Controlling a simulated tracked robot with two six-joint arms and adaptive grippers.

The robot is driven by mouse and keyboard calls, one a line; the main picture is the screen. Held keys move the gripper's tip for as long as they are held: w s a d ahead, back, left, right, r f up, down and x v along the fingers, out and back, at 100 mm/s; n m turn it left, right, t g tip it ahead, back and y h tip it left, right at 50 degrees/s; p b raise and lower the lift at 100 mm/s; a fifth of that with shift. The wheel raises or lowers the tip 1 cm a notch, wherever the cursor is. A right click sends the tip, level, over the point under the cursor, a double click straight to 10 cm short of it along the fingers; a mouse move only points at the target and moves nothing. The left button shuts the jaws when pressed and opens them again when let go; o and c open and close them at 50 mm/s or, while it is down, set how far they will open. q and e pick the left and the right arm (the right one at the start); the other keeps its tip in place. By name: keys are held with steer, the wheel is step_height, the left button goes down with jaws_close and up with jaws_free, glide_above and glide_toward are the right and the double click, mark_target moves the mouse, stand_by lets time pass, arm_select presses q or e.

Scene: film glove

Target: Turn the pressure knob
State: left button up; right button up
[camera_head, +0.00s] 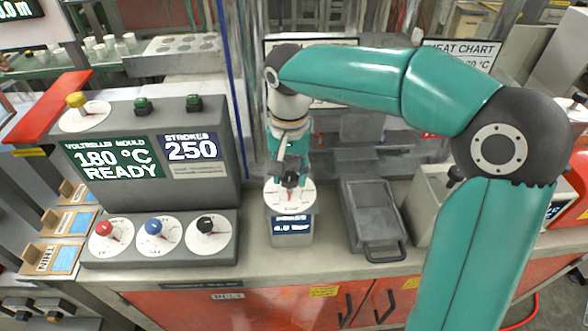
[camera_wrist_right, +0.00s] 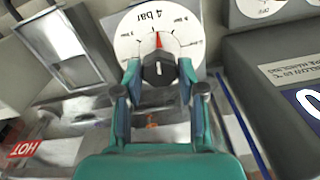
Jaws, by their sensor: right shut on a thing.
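The pressure knob is a black knob (camera_wrist_right: 158,72) on a round white dial (camera_wrist_right: 133,28) with bar markings; a red pointer lies toward "4 bar". In the head view the dial (camera_head: 278,198) sits on a grey box, above a small display (camera_head: 292,227) that reads about 4.0 bar. My right gripper (camera_head: 290,176) comes down onto it from behind. In the wrist view my right gripper (camera_wrist_right: 158,66) has one finger on each side of the knob, shut on it. My left gripper is not in view.
Left of the box is a grey console (camera_head: 165,228) with red, blue and black knobs and a screen reading 180 °C READY. To the right is a grey hinged plate (camera_head: 372,215) with a handle. My right arm arches over the right side of the counter.

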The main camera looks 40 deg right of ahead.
mark_target(289, 176)
steer(key=shift+s+a+f, duration=0.1)
steer(key=shift+s+f, duration=0.05)
steer(key=shift+s, duration=0.05)
steer(key=o, duration=1.1)
steer(key=shift+o, duration=0.2)
steer(key=shift+w+r, duration=0.1)
steer(key=shift+r, duration=0.55)
step_height(289, 176, up, 11)
steer(key=shift+f, duration=0.15)
